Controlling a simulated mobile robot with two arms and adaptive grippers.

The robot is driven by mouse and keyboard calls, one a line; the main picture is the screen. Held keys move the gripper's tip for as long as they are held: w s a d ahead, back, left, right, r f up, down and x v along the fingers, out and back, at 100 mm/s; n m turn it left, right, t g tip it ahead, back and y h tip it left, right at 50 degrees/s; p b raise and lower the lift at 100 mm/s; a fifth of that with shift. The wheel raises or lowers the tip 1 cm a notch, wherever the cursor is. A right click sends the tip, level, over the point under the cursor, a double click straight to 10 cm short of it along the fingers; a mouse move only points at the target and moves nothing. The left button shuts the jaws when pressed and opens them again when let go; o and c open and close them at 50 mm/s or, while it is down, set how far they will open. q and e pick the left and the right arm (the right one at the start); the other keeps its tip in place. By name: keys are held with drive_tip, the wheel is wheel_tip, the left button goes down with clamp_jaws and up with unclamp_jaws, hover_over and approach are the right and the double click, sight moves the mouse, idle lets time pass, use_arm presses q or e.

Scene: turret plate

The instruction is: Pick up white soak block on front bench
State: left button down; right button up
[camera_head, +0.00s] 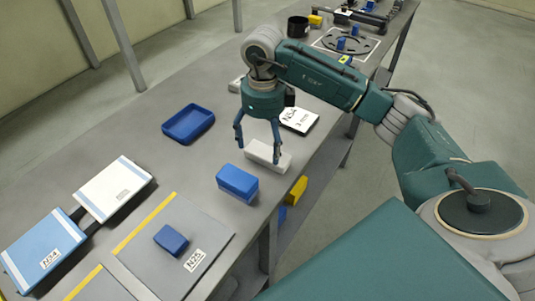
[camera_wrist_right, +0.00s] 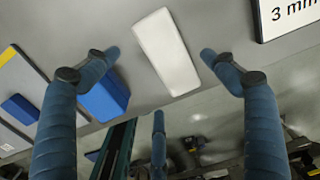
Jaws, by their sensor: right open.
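The white soak block (camera_head: 279,161) lies on the grey bench near its front edge. In the right wrist view the block (camera_wrist_right: 166,52) lies between the fingertips, slightly tilted, with clear gaps on both sides. My right gripper (camera_head: 258,151) is open and points down at the block. In the right wrist view its fingers (camera_wrist_right: 159,58) are spread around the block without visible contact. The gripper's fingers cover part of the block in the head view. My left gripper is not in view.
A blue block (camera_head: 237,182) stands close to the white one, on the near left. A yellow block (camera_head: 297,190) is below the bench edge.

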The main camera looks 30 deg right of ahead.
sight(265, 155)
drive_tip(key=f+p, duration=0.2)
drive_tip(key=f, duration=0.2)
drive_tip(key=shift+d+f, duration=0.15)
drive_tip(key=shift+d, duration=0.05)
drive_tip(key=shift+w+f, duration=0.1)
drive_tip(key=shift+f, duration=0.5)
drive_tip(key=c, duration=1.3)
drive_tip(key=shift+o, duration=0.2)
drive_tip(key=shift+r, duration=0.1)
